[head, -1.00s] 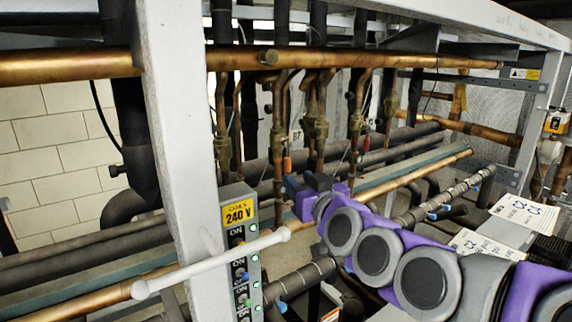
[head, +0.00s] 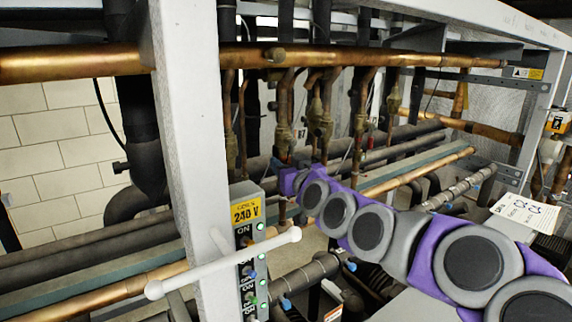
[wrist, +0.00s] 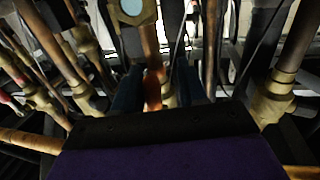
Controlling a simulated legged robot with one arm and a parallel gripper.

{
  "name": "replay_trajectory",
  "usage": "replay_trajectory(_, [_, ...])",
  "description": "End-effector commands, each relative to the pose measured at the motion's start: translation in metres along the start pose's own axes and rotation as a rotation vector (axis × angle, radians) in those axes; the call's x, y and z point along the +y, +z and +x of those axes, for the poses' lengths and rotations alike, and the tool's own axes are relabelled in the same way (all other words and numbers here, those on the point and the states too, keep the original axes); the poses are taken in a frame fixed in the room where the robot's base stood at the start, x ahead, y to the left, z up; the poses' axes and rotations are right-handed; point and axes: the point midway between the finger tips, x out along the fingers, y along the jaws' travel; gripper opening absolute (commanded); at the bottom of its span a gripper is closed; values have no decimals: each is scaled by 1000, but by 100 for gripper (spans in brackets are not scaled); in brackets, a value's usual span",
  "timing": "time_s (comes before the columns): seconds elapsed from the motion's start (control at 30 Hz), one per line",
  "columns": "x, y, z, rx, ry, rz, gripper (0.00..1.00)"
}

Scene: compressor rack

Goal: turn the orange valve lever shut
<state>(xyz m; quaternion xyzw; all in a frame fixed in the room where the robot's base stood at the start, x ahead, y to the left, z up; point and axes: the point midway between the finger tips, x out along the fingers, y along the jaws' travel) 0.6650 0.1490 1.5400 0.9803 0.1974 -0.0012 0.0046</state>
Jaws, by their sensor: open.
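The orange valve lever (wrist: 153,90) shows in the wrist view, hanging below a copper pipe and brass fitting. It lies between the two dark blue fingers of my gripper (wrist: 157,88), which stand apart on either side of it. I cannot tell whether either finger touches it. In the head view my gripper (head: 287,165) is at the far end of my purple and grey arm, at the row of vertical copper pipes with brass valves (head: 284,137). The lever is mostly hidden there by the gripper.
A grey upright post (head: 197,150) and a 240 V switch box (head: 247,240) stand left of my arm. A white bar (head: 225,262) crosses in front of them. A copper pipe (head: 350,57) runs above. Neighbouring brass valves (wrist: 275,100) flank the gripper closely.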

Motion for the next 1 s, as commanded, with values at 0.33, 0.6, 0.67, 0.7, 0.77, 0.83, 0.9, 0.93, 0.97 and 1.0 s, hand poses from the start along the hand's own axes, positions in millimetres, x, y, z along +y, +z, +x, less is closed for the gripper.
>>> replay_trajectory(0.33, [2, -1, 0, 2, 2, 2, 17])
replay_trajectory(0.6, [1, -1, 2, 2, 2, 1, 0])
replay_trajectory(0.67, [0, -1, 2, 2, 2, 1, 0])
replay_trajectory(0.7, [0, -1, 2, 2, 2, 1, 0])
replay_trajectory(0.77, [1, 0, 2, 2, 2, 1, 0])
replay_trajectory(0.83, [1, -1, 2, 2, 2, 1, 0])
replay_trajectory(0.9, [1, -1, 2, 2, 2, 2, 0])
replay_trajectory(0.93, [1, -1, 2, 2, 3, 2, 0])
replay_trajectory(0.97, [1, -1, 1, 2, 3, 4, 0])
replay_trajectory(1.0, [0, -1, 0, 2, 3, 7, 0])
